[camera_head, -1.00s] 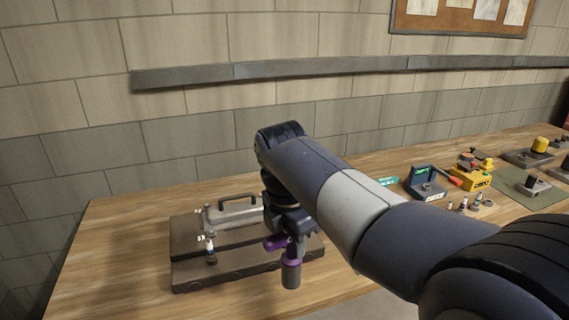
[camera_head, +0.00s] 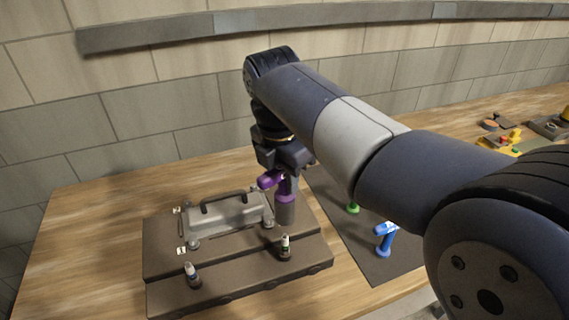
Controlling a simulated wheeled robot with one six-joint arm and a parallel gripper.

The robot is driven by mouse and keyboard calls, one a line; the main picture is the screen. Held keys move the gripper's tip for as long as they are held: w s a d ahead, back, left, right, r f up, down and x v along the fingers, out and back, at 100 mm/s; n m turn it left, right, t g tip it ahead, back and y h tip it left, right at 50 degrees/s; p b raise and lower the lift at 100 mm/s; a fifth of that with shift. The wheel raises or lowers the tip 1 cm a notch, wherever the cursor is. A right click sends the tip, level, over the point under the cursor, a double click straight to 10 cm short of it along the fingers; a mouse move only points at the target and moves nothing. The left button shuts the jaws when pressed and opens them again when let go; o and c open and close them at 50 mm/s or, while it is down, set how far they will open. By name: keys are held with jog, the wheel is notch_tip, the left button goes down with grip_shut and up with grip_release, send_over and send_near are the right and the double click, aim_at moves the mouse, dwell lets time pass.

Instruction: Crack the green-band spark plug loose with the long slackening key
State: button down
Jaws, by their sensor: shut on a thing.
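My gripper (camera_head: 283,160) is shut on a purple key (camera_head: 269,180) with a grey socket (camera_head: 285,209) pointing down. The socket stands in front of the right end of the silver cover, over the brown engine block (camera_head: 165,243); I cannot tell whether it touches the block. One spark plug (camera_head: 284,246) stands upright at the block's front right, apart from the socket, and another (camera_head: 191,274) stands at its front left. The right plug's band looks greenish, but it is too small to be sure.
The silver cover (camera_head: 232,214) with its black handle (camera_head: 222,200) lies on the block. Bare bench (camera_head: 85,250) lies left of the block.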

jog(key=shift+s+r, duration=0.1)
jog(key=shift+r, duration=0.1)
jog(key=shift+r+p, duration=0.15)
jog(key=shift+p, duration=0.35)
jog(key=b, duration=0.7)
send_over(286, 235)
jog(key=shift+f, duration=6.3)
jog(key=shift+f, duration=0.25)
jog(key=shift+s, duration=0.15)
jog(key=shift+w+p, duration=0.25)
jog(key=shift+p, duration=0.1)
